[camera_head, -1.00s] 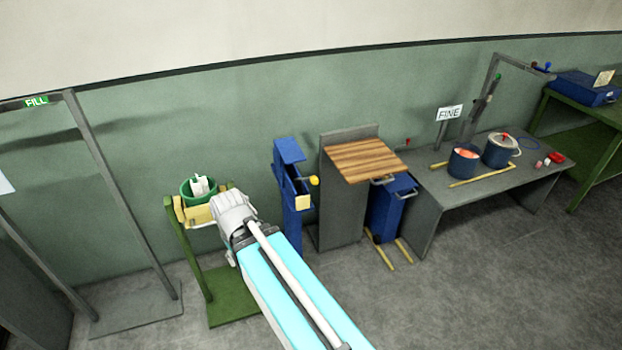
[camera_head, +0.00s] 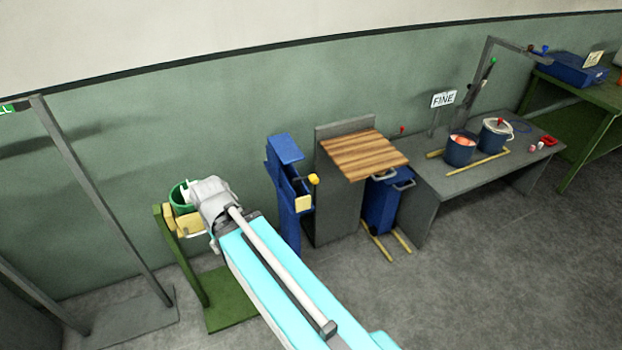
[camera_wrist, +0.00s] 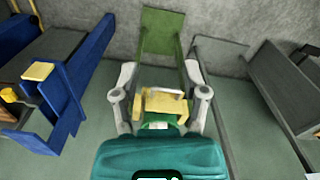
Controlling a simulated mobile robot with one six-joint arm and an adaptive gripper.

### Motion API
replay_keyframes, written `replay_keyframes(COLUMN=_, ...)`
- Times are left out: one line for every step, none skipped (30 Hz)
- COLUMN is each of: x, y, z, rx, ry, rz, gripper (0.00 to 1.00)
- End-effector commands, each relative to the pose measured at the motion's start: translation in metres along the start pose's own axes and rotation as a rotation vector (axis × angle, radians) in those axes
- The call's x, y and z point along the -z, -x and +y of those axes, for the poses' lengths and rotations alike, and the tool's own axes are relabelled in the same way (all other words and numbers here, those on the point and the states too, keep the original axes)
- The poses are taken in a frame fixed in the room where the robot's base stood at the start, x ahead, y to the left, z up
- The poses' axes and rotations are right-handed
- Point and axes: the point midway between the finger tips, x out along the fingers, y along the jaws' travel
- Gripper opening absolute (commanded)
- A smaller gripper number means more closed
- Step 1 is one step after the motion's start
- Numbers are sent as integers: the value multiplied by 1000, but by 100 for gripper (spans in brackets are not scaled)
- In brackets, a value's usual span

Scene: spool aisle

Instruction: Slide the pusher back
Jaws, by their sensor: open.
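No part is marked as the pusher, and I cannot tell for certain which it is. A blue post (camera_head: 286,215) carries a yellow knob (camera_head: 313,180) and a cream plate (camera_head: 303,203). In the wrist view the blue post (camera_wrist: 88,72), cream plate (camera_wrist: 37,71) and knob (camera_wrist: 8,95) are at the left. My gripper (camera_wrist: 162,98) is open and empty above this stand. Its fingers appear either side of the yellow block (camera_wrist: 150,102), contact unclear.
A grey cabinet with a striped wooden top (camera_head: 362,152) stands right of the blue post. A blue bin (camera_head: 380,205) is beside it. A grey table (camera_head: 470,182) holds two blue pots. A grey frame (camera_head: 100,200) stands left. The floor in front is clear.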

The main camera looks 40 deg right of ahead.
Motion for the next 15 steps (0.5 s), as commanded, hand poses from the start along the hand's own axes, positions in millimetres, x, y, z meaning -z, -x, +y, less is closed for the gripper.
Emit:
replay_keyframes(x=0, y=0, z=0, rx=0, ry=0, rz=0, gripper=57)
replay_keyframes(x=0, y=0, z=0, rx=0, ry=0, rz=0, gripper=57)
replay_keyframes(x=0, y=0, z=0, rx=0, ry=0, rz=0, gripper=57)
replay_keyframes(x=0, y=0, z=0, rx=0, ry=0, rz=0, gripper=57)
replay_keyframes(x=0, y=0, z=0, rx=0, ry=0, rz=0, gripper=57)
replay_keyframes(x=0, y=0, z=0, rx=0, ry=0, rz=0, gripper=59)
replay_keyframes(x=0, y=0, z=0, rx=0, ry=0, rz=0, gripper=65)
replay_keyframes(x=0, y=0, z=0, rx=0, ry=0, rz=0, gripper=70)
replay_keyframes(x=0, y=-1, z=0, rx=2, ry=0, rz=1, gripper=78)
replay_keyframes(x=1, y=-1, z=1, rx=3, ry=0, rz=3, gripper=82)
replay_keyframes(x=1, y=-2, z=2, rx=5, ry=0, rz=5, gripper=82)
replay_keyframes(x=2, y=-3, z=3, rx=10, ry=0, rz=9, gripper=82)
replay_keyframes(x=3, y=-5, z=4, rx=15, ry=0, rz=13, gripper=82)
replay_keyframes(x=4, y=-6, z=5, rx=21, ry=0, rz=17, gripper=82)
replay_keyframes(x=6, y=-8, z=7, rx=29, ry=0, rz=25, gripper=82)
